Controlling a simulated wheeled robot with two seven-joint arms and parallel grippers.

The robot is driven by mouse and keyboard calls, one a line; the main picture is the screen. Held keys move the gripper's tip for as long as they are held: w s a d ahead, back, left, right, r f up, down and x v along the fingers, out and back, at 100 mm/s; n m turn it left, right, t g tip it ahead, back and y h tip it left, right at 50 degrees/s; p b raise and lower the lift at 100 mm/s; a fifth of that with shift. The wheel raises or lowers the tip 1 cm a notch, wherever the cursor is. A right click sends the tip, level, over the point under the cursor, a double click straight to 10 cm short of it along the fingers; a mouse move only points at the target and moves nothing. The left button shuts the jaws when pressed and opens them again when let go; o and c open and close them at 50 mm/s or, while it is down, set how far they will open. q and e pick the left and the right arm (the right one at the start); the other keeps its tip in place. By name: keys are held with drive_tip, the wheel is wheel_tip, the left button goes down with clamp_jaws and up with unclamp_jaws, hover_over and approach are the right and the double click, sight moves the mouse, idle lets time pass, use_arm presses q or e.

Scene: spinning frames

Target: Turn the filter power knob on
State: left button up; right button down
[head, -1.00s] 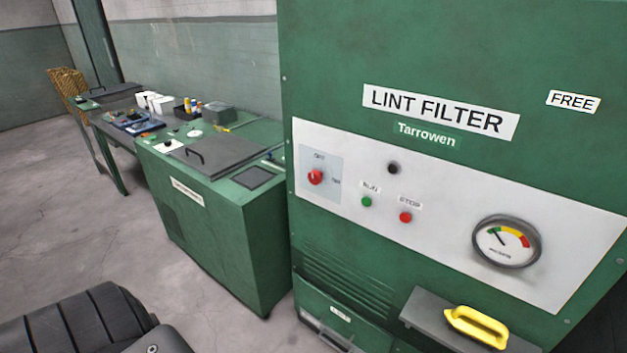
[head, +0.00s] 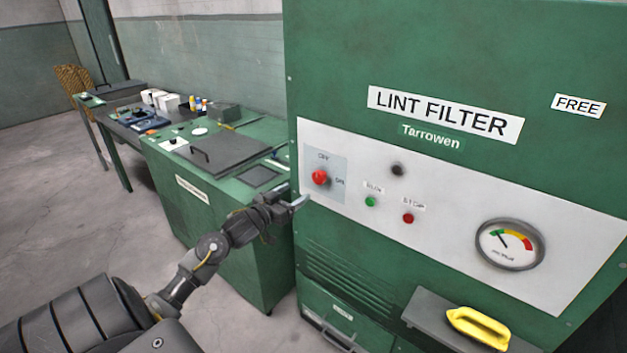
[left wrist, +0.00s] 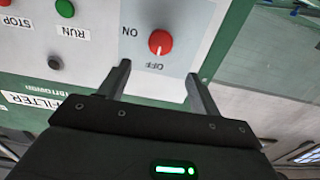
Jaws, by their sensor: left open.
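The red power knob (head: 319,177) sits on a pale grey plate marked OFF above and ON to its right, on the white panel of the lint filter (head: 450,60). My left gripper (head: 302,201) is just left of and below the knob in the head view. In the left wrist view, which is upside down, the knob (left wrist: 161,42) shows beyond and between the two open fingers (left wrist: 158,82). The fingers are apart from the knob and hold nothing. My right gripper is not in view.
A green run button (head: 370,202), a red stop button (head: 408,218), a dark round fitting (head: 397,170) and a gauge (head: 510,244) are on the same panel. A green cabinet (head: 215,215) stands at left.

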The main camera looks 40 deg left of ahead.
sight(317, 178)
use_arm(q)
drive_tip(key=w+p, duration=0.2)
drive_tip(key=w, duration=0.6)
drive_tip(key=shift+w+a, duration=0.1)
drive_tip(key=shift+w, duration=1)
drive_tip(key=shift+f, duration=0.1)
drive_tip(key=shift+c, duration=0.2)
drive_tip(key=c, duration=0.9)
